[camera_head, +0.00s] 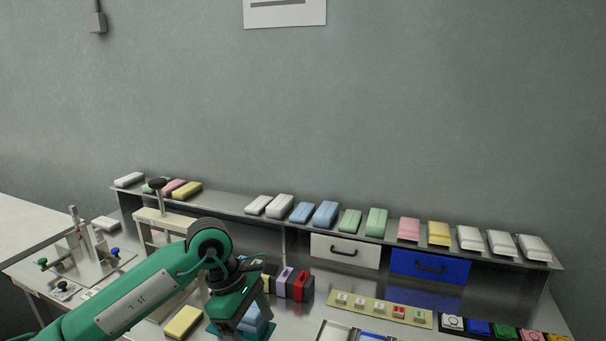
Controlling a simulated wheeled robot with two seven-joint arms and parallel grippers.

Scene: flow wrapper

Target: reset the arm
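My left arm (130,305) is green and reaches in from the lower left. Its wrist bends down over the table, and the gripper end (236,312) is low at the bottom centre-left. A light blue block (258,322) shows beside the gripper end; I cannot tell whether they touch. The fingertips are hidden, so open or shut does not show. My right arm and gripper are not in view.
A long metal shelf (330,231) at the back holds several coloured packs. Below it are a white drawer (345,250) and a blue drawer (429,266). A yellow block (184,321) lies near the arm. A button panel (380,309) lies right of centre.

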